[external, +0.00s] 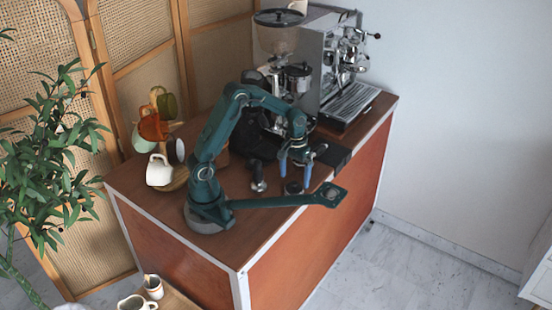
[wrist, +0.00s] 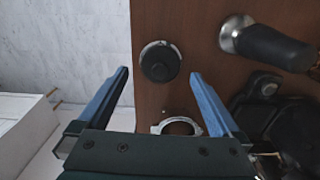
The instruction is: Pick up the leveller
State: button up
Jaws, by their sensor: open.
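The leveller looks like a black round disc in the wrist view (wrist: 160,62), lying flat on the brown cart top. In the external view the dark disc (external: 293,189) shows low between and below the finger tips. My gripper (external: 295,170) points down above the cart near its front edge. In the wrist view its two blue fingers (wrist: 160,78) are wide apart, with the disc between and just ahead of their tips. Nothing is held. The fingers do not appear to touch the disc.
A silver ring (wrist: 178,127) lies between the fingers' lower parts. Black items crowd the lower right. The cart's edge is close on the left.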

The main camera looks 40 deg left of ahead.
aim_at(295, 183)
jog(key=shift+f, duration=1.9)
jog(key=c, duration=1.5)
notch_tip(295, 183, up, 10)
jog(key=shift+r, duration=0.1)
